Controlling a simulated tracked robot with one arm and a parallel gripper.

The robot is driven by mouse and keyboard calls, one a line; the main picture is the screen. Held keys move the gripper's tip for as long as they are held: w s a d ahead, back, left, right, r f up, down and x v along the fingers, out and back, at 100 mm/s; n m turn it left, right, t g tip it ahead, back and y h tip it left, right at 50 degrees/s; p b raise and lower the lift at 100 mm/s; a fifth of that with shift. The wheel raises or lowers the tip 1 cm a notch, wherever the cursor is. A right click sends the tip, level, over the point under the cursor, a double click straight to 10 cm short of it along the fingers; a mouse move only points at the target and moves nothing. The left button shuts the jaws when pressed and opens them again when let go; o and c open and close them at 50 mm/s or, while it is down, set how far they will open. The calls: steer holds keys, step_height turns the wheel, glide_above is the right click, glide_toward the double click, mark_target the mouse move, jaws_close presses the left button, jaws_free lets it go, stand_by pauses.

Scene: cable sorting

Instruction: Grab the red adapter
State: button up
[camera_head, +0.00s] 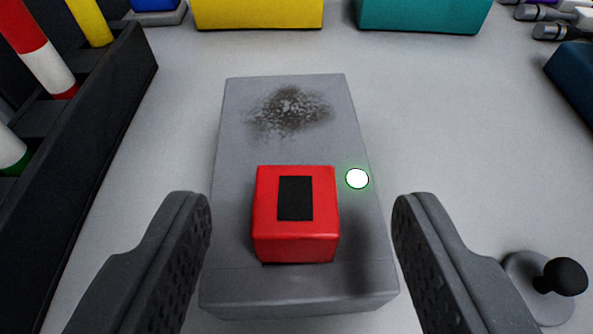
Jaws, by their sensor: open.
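The red adapter (296,240) is a small red block with a black rectangle on its top. It sits on the near part of a grey box (240,130), which has a dark smudge at its far end and a lit white spot with a green rim right of the adapter. My gripper (302,205) is open and empty. One finger is to the left of the adapter and the other to the right, with a gap on each side. Neither finger touches it.
A dark rack (95,135) with striped cylinders stands at the left. A yellow block (258,14) and a teal block (422,15) are at the back. A black-knobbed joystick (562,278) is at the lower right. Grey connectors (560,30) lie at the upper right.

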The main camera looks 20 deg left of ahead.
mark_target(298, 193)
steer(key=x, duration=0.2)
steer(key=shift+w+a+f, duration=0.15)
steer(key=shift+f, duration=0.2)
steer(key=shift+w+b, duration=0.3)
steer(key=shift+w, duration=0.05)
steer(key=c, duration=1.1)
